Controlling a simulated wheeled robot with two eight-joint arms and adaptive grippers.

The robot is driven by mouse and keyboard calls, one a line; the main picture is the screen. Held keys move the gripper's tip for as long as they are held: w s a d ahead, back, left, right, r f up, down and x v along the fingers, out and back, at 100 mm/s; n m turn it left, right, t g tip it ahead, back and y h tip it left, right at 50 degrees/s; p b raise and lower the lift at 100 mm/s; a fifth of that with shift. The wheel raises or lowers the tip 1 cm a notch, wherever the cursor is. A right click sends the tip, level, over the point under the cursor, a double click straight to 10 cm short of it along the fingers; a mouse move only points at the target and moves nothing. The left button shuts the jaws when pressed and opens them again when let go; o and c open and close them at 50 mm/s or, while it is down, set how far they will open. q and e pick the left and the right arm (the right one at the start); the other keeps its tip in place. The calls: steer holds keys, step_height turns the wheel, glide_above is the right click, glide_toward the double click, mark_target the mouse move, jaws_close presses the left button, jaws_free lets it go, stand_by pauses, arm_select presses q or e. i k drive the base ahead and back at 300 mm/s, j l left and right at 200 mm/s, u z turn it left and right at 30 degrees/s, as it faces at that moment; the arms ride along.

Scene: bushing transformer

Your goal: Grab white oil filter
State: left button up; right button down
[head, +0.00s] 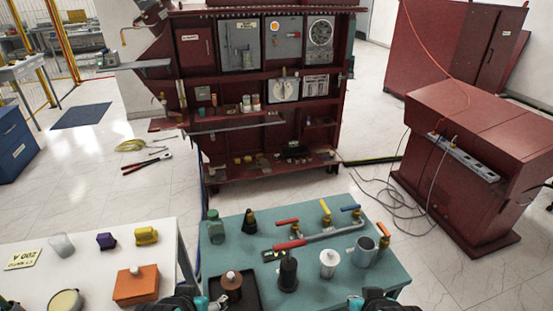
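A small white cylindrical part with a narrower top, which looks like the white oil filter (328,264), stands upright on the teal table (225,262). It is between a black bottle-shaped part (288,274) and a grey metal mug (363,252). My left gripper (187,298) is at the bottom edge, left of the filter, near a dark tray. My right gripper (374,300) is at the bottom edge, in front and to the right of the filter. Both are apart from the filter and partly cut off, so their fingers cannot be made out.
Valves with coloured handles on a pipe (325,236) lie behind the filter. A dark tray (250,300) holds a brown part (231,284). A green bottle (215,228) stands at the back left. A white table (85,268) with several objects is on the left. A red cabinet (260,90) stands behind.

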mark_target(329, 258)
steer(key=l+z, duration=0.45)
steer(key=z, duration=0.3)
steer(key=i+l+z, duration=0.1)
steer(key=z, duration=0.25)
steer(key=l, duration=0.1)
